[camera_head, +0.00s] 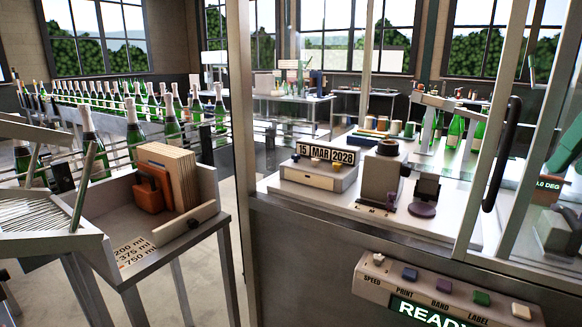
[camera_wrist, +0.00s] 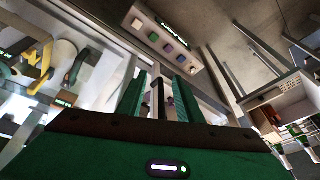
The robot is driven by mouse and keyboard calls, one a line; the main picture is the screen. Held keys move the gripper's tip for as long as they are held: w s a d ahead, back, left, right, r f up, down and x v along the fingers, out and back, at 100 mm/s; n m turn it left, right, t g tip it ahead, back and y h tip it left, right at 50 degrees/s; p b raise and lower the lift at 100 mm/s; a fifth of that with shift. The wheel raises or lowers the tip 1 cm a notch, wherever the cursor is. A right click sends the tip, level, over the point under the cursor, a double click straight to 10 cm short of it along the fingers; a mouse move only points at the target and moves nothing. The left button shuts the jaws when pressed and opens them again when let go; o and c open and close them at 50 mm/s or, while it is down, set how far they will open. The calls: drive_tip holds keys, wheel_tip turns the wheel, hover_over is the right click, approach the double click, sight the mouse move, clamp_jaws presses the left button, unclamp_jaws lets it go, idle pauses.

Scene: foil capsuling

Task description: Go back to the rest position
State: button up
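My gripper (camera_wrist: 158,88) shows in the wrist view, with its green body across the bottom. Its two green fingers stand apart with a visible gap. A dark upright bar (camera_wrist: 157,98) shows in this gap; I cannot tell whether it lies between the fingers or behind them. No object is clearly held. I cannot make out my gripper for certain in the head view. A black door handle (camera_head: 501,153) is fixed on the glass door frame at right. Past the fingers in the wrist view is the button panel (camera_wrist: 166,48).
The button panel with a lit READY display (camera_head: 425,311) sits low on the cabinet front. A date block (camera_head: 318,172) and dark fixtures stand on the worktop behind glass. A bench (camera_head: 150,255) with cartons is at left; bottles line a conveyor behind. Metal posts frame the cabinet.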

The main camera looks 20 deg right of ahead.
drive_tip(key=w+a+f+m+g, duration=0.1)
drive_tip(key=w+a+f, duration=0.15)
drive_tip(key=f, duration=0.35)
drive_tip(key=w+a+f, duration=0.2)
drive_tip(key=w+f, duration=0.1)
drive_tip(key=f, duration=0.3)
drive_tip(key=a+f+g, duration=0.1)
drive_tip(key=a+f, duration=0.1)
drive_tip(key=f, duration=0.4)
drive_tip(key=a+f+m+g, duration=0.1)
drive_tip(key=a+f, duration=0.2)
drive_tip(key=f, duration=0.3)
drive_tip(key=s+a+f+g, duration=0.1)
drive_tip(key=a+f, duration=0.1)
drive_tip(key=f, duration=0.5)
drive_tip(key=shift+a+m+y, duration=0.3)
drive_tip(key=shift+a, duration=0.05)
drive_tip(key=shift+s, duration=0.1)
